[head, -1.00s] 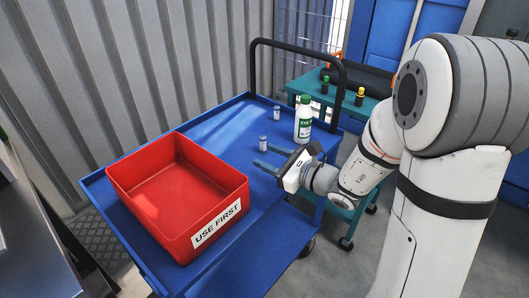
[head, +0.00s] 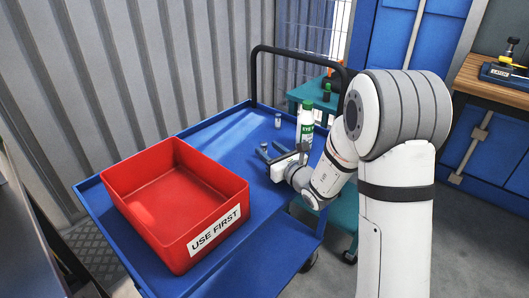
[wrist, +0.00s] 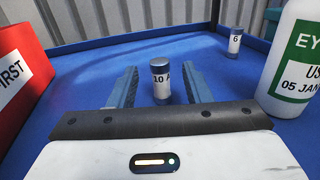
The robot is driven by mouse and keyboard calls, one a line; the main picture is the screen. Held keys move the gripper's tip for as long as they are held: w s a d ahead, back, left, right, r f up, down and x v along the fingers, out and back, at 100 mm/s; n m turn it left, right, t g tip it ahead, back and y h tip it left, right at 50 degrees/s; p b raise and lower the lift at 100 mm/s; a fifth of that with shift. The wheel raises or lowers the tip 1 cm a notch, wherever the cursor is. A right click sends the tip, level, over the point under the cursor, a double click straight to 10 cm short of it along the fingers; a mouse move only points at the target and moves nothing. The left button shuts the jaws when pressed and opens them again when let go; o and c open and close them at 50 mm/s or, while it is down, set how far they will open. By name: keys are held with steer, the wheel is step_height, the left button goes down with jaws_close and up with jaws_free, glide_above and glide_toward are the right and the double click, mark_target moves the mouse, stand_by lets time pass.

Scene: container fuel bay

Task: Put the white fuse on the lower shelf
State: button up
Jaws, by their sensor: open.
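A small pale cylinder with dark end caps, a fuse marked "10 A" (wrist: 160,82), stands upright on the blue cart top. In the wrist view it is between the two fingers of my open gripper (wrist: 159,90), with gaps at both sides. In the head view my gripper (head: 268,153) is low over the cart, its fingers beside this fuse (head: 264,147). A second similar fuse marked "6" (wrist: 235,40) stands farther back; it also shows in the head view (head: 278,121). A lower teal shelf (head: 343,210) is partly hidden behind my arm.
A red "USE FIRST" bin (head: 215,232) fills the left of the blue cart (head: 262,245). A white bottle with a green label (head: 305,122) stands close to my gripper's right. A black handle rail (head: 298,52) rises behind. A wooden bench (head: 490,77) is at far right.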

mark_target(266, 147)
steer(key=x, duration=0.3)
steer(key=shift+w+a, duration=0.2)
jaws_close()
